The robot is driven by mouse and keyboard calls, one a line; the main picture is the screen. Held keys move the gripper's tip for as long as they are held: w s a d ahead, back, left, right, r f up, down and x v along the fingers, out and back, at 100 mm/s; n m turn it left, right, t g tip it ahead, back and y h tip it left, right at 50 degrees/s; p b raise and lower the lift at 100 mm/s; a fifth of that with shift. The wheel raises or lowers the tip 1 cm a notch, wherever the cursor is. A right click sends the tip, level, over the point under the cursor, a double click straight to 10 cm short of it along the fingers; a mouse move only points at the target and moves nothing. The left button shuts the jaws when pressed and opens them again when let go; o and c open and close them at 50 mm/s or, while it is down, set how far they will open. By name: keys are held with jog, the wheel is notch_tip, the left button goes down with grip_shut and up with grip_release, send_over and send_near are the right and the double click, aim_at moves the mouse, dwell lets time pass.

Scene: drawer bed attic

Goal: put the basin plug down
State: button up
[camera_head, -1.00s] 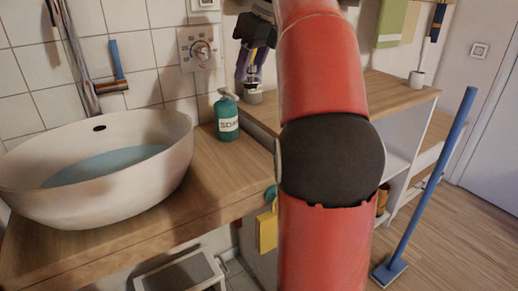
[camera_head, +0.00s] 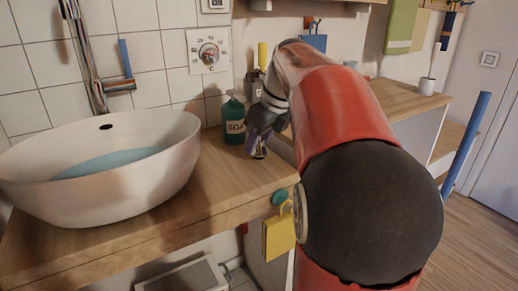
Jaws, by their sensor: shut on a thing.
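My gripper (camera_head: 259,150) points down over the wooden counter (camera_head: 225,183), just right of and in front of the green soap bottle. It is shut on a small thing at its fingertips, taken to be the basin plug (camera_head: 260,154). The plug is tiny and mostly hidden by the fingers. I cannot tell whether it touches the counter. The white basin (camera_head: 150,185) stands on the counter at the left, with blue water in it.
The soap bottle (camera_head: 233,121) stands close behind my gripper. Bare counter lies between basin and gripper. A white cup (camera_head: 427,86) and a blue pole (camera_head: 466,143) are at the right.

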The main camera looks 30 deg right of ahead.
jog(key=shift+f, duration=0.9)
jog(key=shift+f, duration=0.1)
jog(key=o, duration=1)
jog(key=shift+c, duration=0.2)
jog(key=p+v, duration=0.2)
jog(key=v, duration=1)
jog(key=s+a+f+n+h, duration=0.1)
jog(key=s+a+f+n, duration=0.7)
jog(key=n, duration=0.7)
jog(key=s+a+f+n+t, duration=0.1)
jog(key=s+a+f+n, duration=0.7)
jog(key=f+n, duration=0.4)
jog(key=n, duration=0.4)
jog(key=shift+s+f+t+h, duration=0.15)
jog(key=shift+t+h, duration=0.15)
jog(key=shift+h, duration=0.1)
